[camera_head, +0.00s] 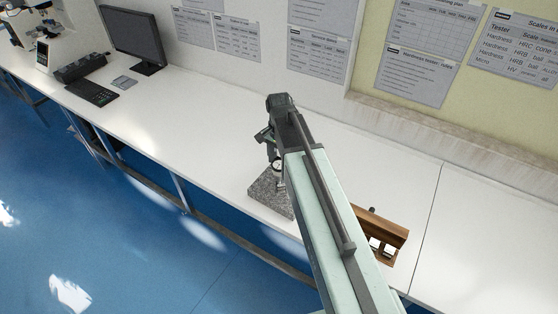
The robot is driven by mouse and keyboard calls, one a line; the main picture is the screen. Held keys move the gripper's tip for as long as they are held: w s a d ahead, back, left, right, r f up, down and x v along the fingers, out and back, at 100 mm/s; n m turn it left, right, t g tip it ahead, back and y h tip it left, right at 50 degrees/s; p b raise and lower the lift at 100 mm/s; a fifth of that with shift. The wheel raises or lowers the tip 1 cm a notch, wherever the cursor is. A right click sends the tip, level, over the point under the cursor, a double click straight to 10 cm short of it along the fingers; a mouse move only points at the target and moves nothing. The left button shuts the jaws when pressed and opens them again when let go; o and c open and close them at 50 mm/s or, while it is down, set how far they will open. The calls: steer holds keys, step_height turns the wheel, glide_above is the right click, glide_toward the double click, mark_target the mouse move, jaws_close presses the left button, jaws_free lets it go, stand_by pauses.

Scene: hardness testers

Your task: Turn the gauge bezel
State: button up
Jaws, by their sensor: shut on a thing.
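A dial gauge (278,166) with a small pale face stands above a speckled grey granite base (266,196) near the front edge of the bench. My arm reaches up and over from the lower right. My gripper (272,151) hangs down from the arm's dark end and is shut on the gauge bezel. The fingertips are small and dark here, so the exact grip and the bezel's turn cannot be read. My arm hides the right side of the gauge stand.
A wooden box (383,230) with white-topped pieces stands right of my arm. A monitor (133,38), a keyboard (91,93) and a microscope-like instrument (40,45) are at the far left. The white bench (190,115) is clear between them and the gauge.

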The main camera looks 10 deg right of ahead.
mark_target(279, 164)
steer(key=o, duration=1.4)
step_height(279, 164, up, 8)
steer(key=p, duration=0.7)
steer(key=shift+f+p, duration=0.1)
steer(key=shift+p, duration=0.3)
